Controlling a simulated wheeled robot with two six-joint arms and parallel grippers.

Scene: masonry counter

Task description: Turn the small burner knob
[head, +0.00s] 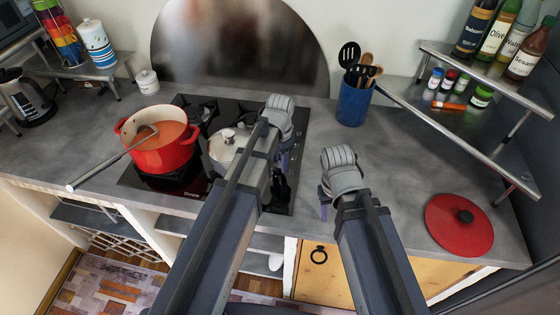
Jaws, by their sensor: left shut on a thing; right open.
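The black cooktop (130,177) is set in the grey counter, and its small dark controls run along its right edge, partly hidden by my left arm. My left gripper (283,162) is over that right edge, pointing down, and is shut on a small burner knob. The knob itself is hidden behind the fingers and wrist, so its turn angle cannot be told. My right gripper (324,211) is open and empty above the counter, to the right of the cooktop, near the front edge.
A red pot (165,152) with a ladle and a lidded grey pot (224,150) stand on the cooktop. A blue utensil holder (353,103) stands behind. A red lid (458,226) lies at right by a metal shelf (440,100). The counter between is clear.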

